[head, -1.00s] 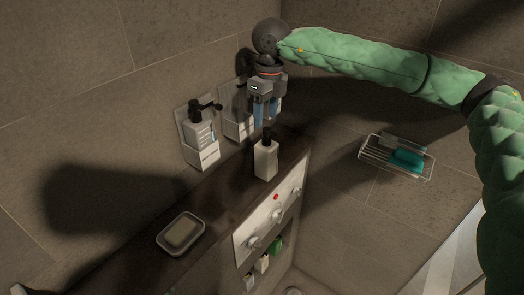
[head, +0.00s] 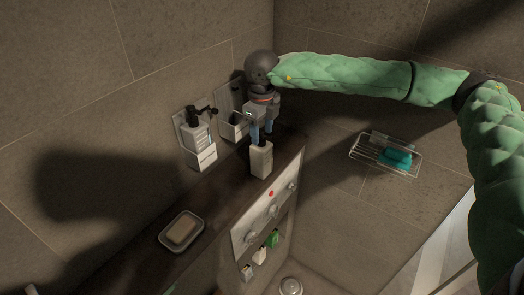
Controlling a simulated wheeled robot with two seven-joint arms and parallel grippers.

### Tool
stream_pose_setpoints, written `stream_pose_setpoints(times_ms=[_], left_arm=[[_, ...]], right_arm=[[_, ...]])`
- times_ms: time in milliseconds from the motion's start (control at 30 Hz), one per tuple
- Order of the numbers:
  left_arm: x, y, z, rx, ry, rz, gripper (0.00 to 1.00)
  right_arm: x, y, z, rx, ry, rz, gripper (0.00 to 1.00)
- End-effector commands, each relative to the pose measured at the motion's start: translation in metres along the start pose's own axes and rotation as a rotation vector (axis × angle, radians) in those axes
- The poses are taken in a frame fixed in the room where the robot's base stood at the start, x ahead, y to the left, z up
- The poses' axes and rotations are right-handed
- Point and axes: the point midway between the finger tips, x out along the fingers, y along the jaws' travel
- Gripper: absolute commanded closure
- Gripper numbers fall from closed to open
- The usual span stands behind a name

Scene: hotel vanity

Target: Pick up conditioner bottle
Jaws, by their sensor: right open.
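A white bottle (head: 261,160) stands upright on the dark ledge (head: 218,205); I take it for the conditioner bottle, though its label cannot be read. My right gripper (head: 262,133) is open and points down right over it. Its fingertips are at the bottle's top, and the dark pump head is mostly hidden by them. I cannot tell whether the fingers touch the bottle. Another white bottle with a black pump (head: 199,140) sits in a wall holder to the left. My left gripper is not in view.
An empty-looking wall holder (head: 232,127) is close behind the gripper. A soap dish (head: 166,243) with soap stands at the ledge's front. A panel with knobs (head: 268,212) and a shelf of small bottles (head: 260,256) lie below. A wire rack (head: 359,153) hangs on the right wall.

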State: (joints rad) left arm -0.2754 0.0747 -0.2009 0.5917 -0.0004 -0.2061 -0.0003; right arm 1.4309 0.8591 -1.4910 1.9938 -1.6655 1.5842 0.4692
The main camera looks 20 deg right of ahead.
Motion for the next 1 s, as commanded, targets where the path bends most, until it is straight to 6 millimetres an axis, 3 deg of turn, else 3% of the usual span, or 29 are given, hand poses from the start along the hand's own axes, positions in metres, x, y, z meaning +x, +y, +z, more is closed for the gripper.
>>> stream_pose_setpoints(times_ms=[100, 500, 767, 1000], left_arm=[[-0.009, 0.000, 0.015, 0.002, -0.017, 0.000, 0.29], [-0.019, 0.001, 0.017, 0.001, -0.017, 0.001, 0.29], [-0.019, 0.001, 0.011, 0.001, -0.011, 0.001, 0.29], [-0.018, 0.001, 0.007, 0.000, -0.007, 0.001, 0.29]], right_arm=[[0.012, 0.000, 0.000, 0.001, 0.002, 0.001, 0.49], [0.022, 0.000, 0.000, 0.001, 0.000, 0.001, 0.49], [0.022, 0.000, 0.000, 0.001, 0.000, 0.000, 1.00], [0.022, 0.000, 0.000, 0.001, 0.000, 0.000, 1.00]])
